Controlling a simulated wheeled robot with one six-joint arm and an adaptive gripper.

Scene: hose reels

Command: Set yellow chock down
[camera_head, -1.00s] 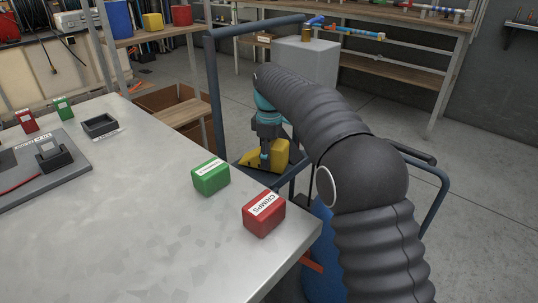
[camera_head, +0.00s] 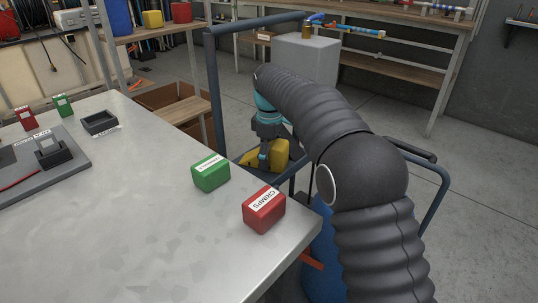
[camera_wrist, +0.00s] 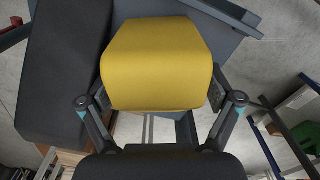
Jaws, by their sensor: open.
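The yellow chock (camera_head: 279,154) is at the blue-grey cart (camera_head: 214,100) beyond the bench, partly hidden by my gripper and arm. In the wrist view, the chock (camera_wrist: 158,62) fills the upper middle as a smooth yellow block. My gripper (camera_wrist: 160,100) is open, with one finger on each side of the chock's near end. In the head view, my gripper (camera_head: 267,152) reaches down at the chock. The contact under the chock is hidden.
A dark block (camera_wrist: 62,70) lies left of the chock in the wrist view. The metal bench (camera_head: 130,220) holds a green box (camera_head: 210,174) and a red CRIMPS box (camera_head: 264,211) near its right edge. A grey box (camera_head: 306,60) stands behind the cart.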

